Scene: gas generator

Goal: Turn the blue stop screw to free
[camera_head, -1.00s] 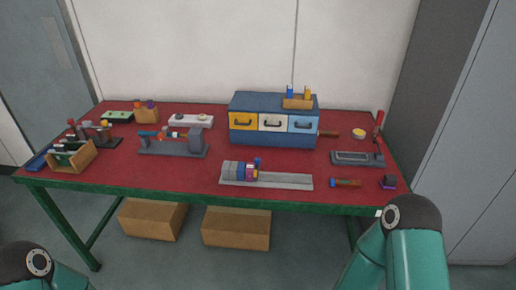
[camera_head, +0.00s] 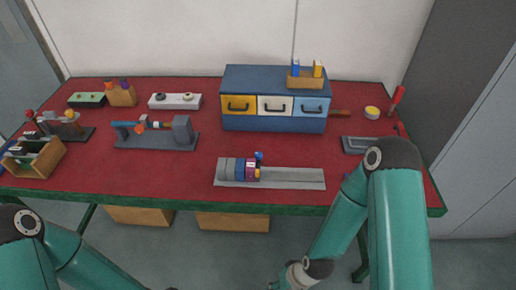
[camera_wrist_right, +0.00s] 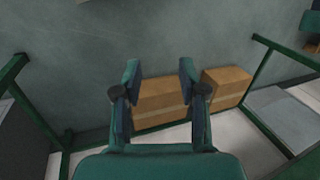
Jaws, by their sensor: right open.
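A grey rail fixture (camera_head: 295,178) lies near the front edge of the red table, with a block of grey, blue and purple pieces at its left end. A small blue knob (camera_head: 259,156) stands at the upper right of that block and may be the blue stop screw; its setting is too small to read. In the head view my right arm comes in at the lower right. My left arm shows at the lower left, with its gripper out of the frame.
A blue drawer cabinet (camera_head: 274,121) stands behind the fixture. A grey vise-like device (camera_head: 156,140) is to its left. A wooden crate (camera_head: 35,160) sits at the far left. Cardboard boxes (camera_wrist_right: 158,103) are below the table. Table room beside the fixture is clear.

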